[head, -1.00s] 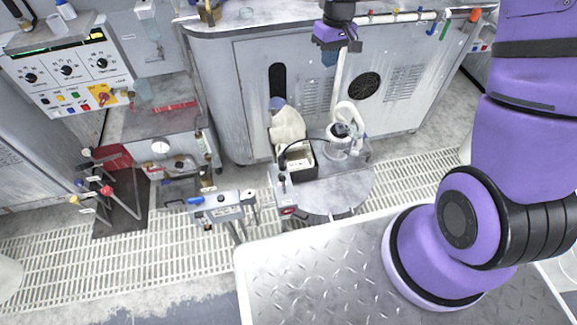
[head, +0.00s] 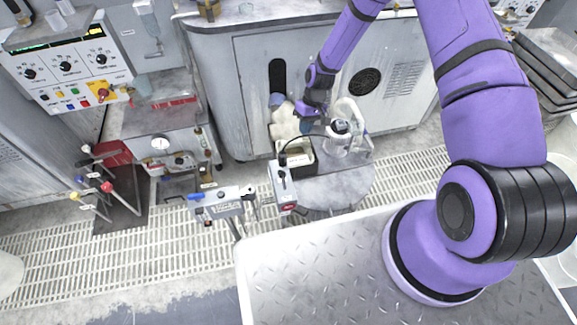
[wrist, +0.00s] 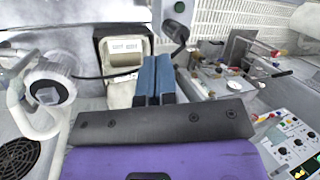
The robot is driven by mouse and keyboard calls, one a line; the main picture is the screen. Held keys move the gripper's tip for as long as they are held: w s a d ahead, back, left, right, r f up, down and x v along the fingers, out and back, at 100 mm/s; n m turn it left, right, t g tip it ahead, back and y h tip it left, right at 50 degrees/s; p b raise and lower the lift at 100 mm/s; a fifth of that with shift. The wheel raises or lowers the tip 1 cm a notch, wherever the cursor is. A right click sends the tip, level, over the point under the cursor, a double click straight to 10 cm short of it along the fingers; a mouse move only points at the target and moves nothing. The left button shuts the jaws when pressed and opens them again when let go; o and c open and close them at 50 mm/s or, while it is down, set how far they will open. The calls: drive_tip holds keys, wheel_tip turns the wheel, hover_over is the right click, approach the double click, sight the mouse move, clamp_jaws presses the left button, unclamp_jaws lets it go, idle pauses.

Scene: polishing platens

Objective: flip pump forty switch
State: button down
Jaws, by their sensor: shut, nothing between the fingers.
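A small grey switch box (head: 283,187) with a dark toggle on top and a red mark on its front stands at the front left edge of a small round table. It also shows partly in the wrist view (wrist: 178,14), cut off at the top edge. I cannot read any label, so I cannot tell if it is the pump forty switch. My gripper (head: 306,128) is shut and empty above the back of the round table, behind the box and apart from it. In the wrist view its blue fingers (wrist: 155,62) point toward the box.
A bracketed grey unit (head: 222,203) stands left of the box. A knobbed control panel (head: 67,70) is at far left.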

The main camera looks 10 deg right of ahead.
sight(283, 179)
drive_tip(key=shift+s+a+f+y, duration=0.1)
drive_tip(key=shift+s+a+f, duration=0.05)
drive_tip(key=shift+f, duration=0.45)
drive_tip(key=shift+s+a+f+y, duration=0.1)
drive_tip(key=shift+s+a+f, duration=0.1)
drive_tip(key=shift+f, duration=0.45)
drive_tip(key=shift+s+a+f+y, duration=0.1)
drive_tip(key=shift+s+f, duration=0.05)
drive_tip(key=shift+f, duration=0.45)
drive_tip(key=shift+s+a+f, duration=0.85)
drive_tip(key=shift+a+f, duration=0.2)
drive_tip(key=shift+f, duration=0.4)
drive_tip(key=shift+s+a+f, duration=0.85)
drive_tip(key=shift+a+f, duration=0.25)
drive_tip(key=shift+f, duration=0.3)
drive_tip(key=shift+s+a+f, duration=0.85)
drive_tip(key=shift+a+f, duration=0.2)
drive_tip(key=shift+f, duration=0.4)
drive_tip(key=shift+r, duration=0.1)
